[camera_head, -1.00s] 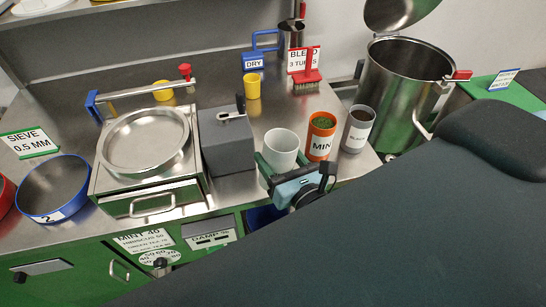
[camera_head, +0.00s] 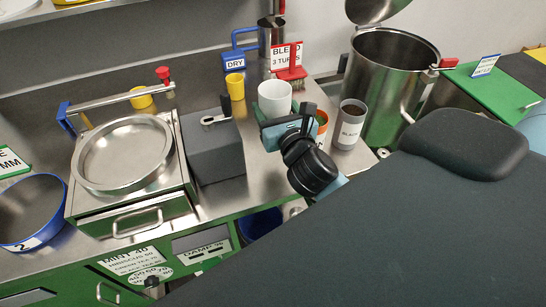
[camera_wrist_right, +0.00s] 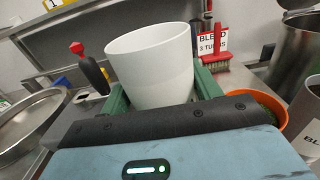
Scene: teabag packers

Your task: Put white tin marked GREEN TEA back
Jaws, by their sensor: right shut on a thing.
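The white tin (camera_head: 274,98) is held upright or nearly so in my right gripper (camera_head: 279,112), which is shut on its sides. It also shows in the right wrist view (camera_wrist_right: 152,66), leaning there, between the green fingers. Its visible side is plain; I see no GREEN TEA marking, and its bottom is hidden by the gripper. It appears raised above the steel counter, behind and left of the orange tin (camera_head: 322,125). My left gripper is not in view.
The tin marked BLACK (camera_head: 350,128) stands right of the gripper. A grey box (camera_head: 214,150) is left, a yellow cup (camera_head: 235,88) behind-left, and a red brush with a BLEND sign (camera_head: 291,62) behind. A large steel pot (camera_head: 388,85) stands far right.

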